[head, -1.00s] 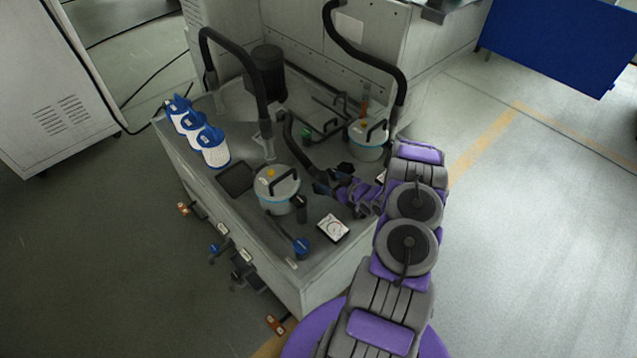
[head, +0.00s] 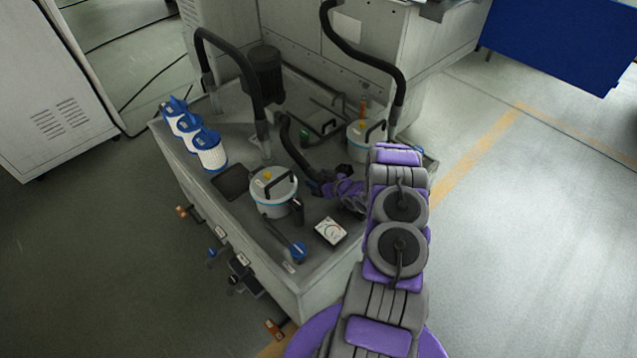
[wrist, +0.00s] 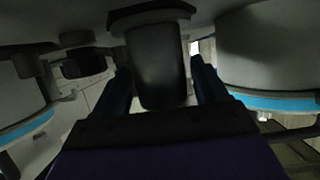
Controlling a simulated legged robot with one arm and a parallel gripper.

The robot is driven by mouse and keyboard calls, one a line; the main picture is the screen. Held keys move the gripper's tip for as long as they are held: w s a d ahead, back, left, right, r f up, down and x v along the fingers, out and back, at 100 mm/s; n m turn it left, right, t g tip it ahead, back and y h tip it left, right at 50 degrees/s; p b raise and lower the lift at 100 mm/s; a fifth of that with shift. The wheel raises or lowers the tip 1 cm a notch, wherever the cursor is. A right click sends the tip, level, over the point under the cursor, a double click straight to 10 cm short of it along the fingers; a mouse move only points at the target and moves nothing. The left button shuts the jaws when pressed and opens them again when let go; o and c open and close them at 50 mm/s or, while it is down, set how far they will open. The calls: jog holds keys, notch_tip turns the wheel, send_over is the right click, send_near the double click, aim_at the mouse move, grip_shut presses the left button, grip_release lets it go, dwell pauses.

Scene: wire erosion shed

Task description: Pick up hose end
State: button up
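A short black curved hose (head: 291,148) rises from the tank top, and its free end (head: 314,177) points toward my gripper (head: 328,187). In the head view the purple and grey wrist partly hides where they meet. In the wrist view the thick dark hose end (wrist: 158,68) sits between the two dark fingers of my gripper (wrist: 165,85). The fingers are apart, one on each side, with a narrow light gap visible by the right finger. Contact on the left side is too dark to tell.
A white filter canister (head: 273,194) stands left of the gripper, and another canister (head: 361,142) stands behind it. A white gauge box (head: 330,231) lies in front. White-and-blue filter cartridges (head: 209,155) line the left edge of the grey tank (head: 307,292). Open floor lies right.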

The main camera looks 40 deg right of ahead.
jog(key=shift+a, duration=0.15)
jog(key=shift+c, duration=1.4)
grip_shut()
